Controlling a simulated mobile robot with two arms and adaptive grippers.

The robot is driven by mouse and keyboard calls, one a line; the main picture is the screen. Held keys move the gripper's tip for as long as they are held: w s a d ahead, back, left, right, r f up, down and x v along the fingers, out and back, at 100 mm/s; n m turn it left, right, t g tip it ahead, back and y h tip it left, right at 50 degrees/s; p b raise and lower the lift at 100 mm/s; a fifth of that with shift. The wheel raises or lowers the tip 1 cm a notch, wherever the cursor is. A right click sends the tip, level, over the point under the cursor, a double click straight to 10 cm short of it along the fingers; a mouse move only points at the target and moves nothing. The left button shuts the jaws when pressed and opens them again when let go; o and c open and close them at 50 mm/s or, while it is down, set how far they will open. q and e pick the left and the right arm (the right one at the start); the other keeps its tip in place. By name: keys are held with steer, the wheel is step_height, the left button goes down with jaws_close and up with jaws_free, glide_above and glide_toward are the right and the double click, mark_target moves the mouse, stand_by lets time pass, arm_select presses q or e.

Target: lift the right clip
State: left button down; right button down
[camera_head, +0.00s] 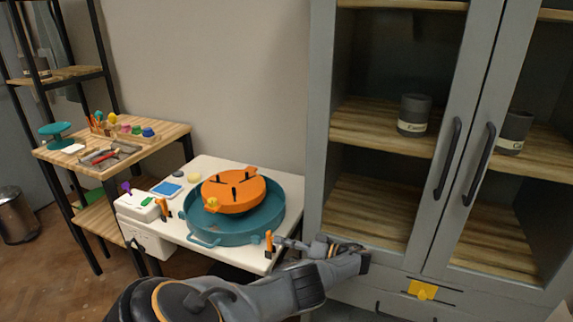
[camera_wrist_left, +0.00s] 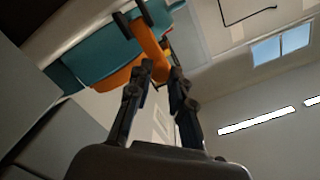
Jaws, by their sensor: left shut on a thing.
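The right clip (camera_head: 269,243) is orange and stands upright at the front right of the white table, close to the teal basin (camera_head: 205,240). My left gripper (camera_head: 278,241) reaches it from the right and is shut on it. In the left wrist view the orange clip (camera_wrist_left: 149,42) lies between the fingertips (camera_wrist_left: 162,72), with the teal basin behind it. I cannot tell whether the clip still touches the table edge. Another orange clip (camera_head: 164,208) is at the table's left edge. My right gripper is not in view.
An orange wheel-like disc (camera_head: 233,195) sits in the basin. A white box (camera_head: 137,204), blue pad (camera_head: 166,189) and yellow sponge (camera_head: 194,177) are to the left. A grey glass-door cabinet (camera_head: 318,130) stands close on the right. A wooden shelf with tools (camera_head: 110,153) is at far left.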

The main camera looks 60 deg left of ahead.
arm_select(q)
steer(key=c, duration=1.2)
jaws_free()
step_height(320, 180, up, 10)
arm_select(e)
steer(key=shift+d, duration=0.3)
arm_select(q)
steer(key=shift+f, duration=0.1)
